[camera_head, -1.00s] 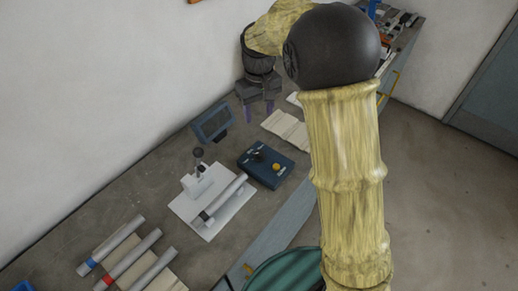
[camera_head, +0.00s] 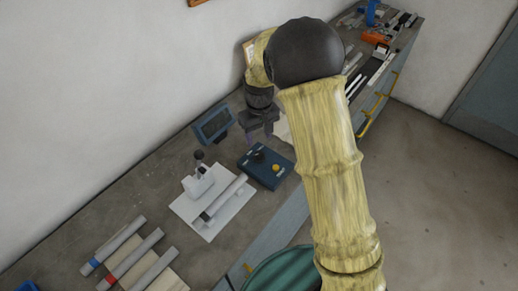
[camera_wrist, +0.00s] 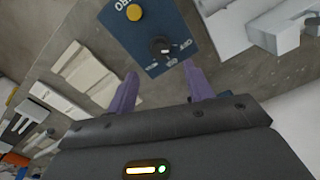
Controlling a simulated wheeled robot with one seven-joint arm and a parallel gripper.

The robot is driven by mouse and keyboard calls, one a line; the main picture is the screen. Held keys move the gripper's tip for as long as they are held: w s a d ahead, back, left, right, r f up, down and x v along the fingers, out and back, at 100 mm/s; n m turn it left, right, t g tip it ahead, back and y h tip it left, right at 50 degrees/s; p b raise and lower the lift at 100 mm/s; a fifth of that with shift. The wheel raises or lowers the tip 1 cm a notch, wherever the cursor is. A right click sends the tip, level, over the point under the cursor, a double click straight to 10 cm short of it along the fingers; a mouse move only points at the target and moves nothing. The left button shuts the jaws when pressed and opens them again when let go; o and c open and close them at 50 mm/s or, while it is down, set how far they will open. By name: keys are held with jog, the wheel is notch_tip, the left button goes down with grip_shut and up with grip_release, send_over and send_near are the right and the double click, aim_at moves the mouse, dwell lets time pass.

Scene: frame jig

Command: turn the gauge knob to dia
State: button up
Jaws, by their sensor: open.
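The gauge box (camera_head: 257,173) is a blue block with a black knob (camera_head: 258,155) and a yellow button (camera_head: 276,168). In the wrist view, the box (camera_wrist: 181,20) is at the top centre, the knob (camera_wrist: 161,48) has a light mark, and the button (camera_wrist: 134,13) is above left. Small white labels sit around the knob, too small to read surely. My gripper (camera_head: 260,138) is above the box's back edge, apart from the knob. Its two purple fingers (camera_wrist: 160,86) are spread and empty, with the knob ahead of the gap between them.
A dark display (camera_head: 213,123) stands behind the box. Left of it, a white plate (camera_head: 213,222) carries a fixture and a grey bar. Several capped bars (camera_head: 130,262) lie at the front left. Parts and tools lie at the far right end (camera_head: 375,45) of the bench.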

aim_at(259, 154)
notch_tip(259, 154, down, 8)
jog(key=shift+f+p, duration=0.1)
jog(key=shift+p, duration=0.65)
jog(key=shift+c, duration=0.2)
jog(key=c, duration=0.9)
